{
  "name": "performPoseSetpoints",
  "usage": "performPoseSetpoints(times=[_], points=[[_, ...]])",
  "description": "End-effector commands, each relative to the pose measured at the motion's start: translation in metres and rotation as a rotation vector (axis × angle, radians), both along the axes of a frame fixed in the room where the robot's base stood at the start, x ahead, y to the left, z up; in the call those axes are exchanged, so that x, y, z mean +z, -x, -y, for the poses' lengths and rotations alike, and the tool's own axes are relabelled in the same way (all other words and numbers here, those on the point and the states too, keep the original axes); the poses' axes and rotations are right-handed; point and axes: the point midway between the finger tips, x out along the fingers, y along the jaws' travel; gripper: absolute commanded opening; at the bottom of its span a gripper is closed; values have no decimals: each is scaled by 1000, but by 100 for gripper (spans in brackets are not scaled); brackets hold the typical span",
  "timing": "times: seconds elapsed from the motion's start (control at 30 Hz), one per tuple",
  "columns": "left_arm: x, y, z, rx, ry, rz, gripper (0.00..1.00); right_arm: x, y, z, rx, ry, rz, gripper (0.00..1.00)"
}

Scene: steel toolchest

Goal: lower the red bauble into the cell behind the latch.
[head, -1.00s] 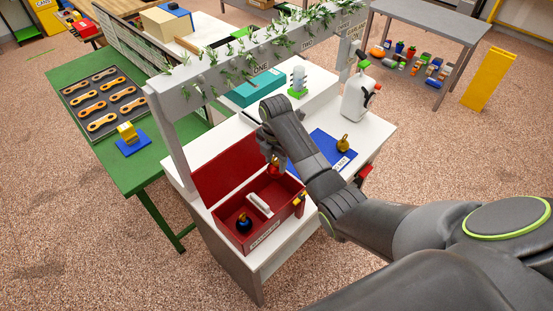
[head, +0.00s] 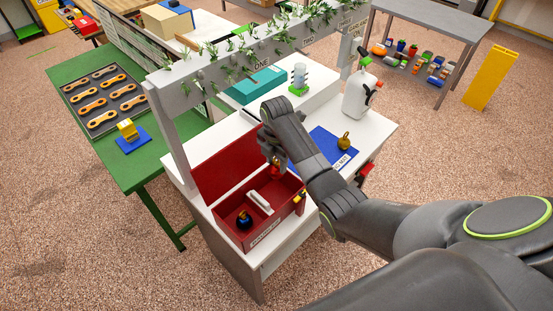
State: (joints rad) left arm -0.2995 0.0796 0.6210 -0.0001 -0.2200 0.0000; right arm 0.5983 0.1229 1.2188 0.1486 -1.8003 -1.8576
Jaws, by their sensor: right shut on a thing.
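The red toolchest (head: 283,228) stands open on the white bench with its lid raised at the back. A yellow latch (head: 299,197) sits at its right front. A dark blue bauble (head: 244,219) lies in the left part of the chest. A white bar (head: 260,202) lies across the middle. My right gripper (head: 275,161) points down over the right rear part of the chest, shut on the red bauble (head: 276,170). The bauble is small and partly hidden by the fingers; I cannot tell its exact height above the cell floor. My left gripper is out of view.
A blue mat (head: 325,150) with a gold bauble (head: 344,141) lies right of the chest, behind my right arm. A white jug (head: 359,95) stands farther back. A grey garlanded beam (head: 215,65) on posts runs above the bench. A green table (head: 150,169) stands left.

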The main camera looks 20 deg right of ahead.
Motion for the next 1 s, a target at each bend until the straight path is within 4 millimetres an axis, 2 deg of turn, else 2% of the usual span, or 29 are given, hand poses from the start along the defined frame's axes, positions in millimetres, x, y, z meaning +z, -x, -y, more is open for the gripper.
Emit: performPoseSetpoints(times=[1.0], points=[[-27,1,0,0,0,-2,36,-53,0,0,0,0,0,32]])
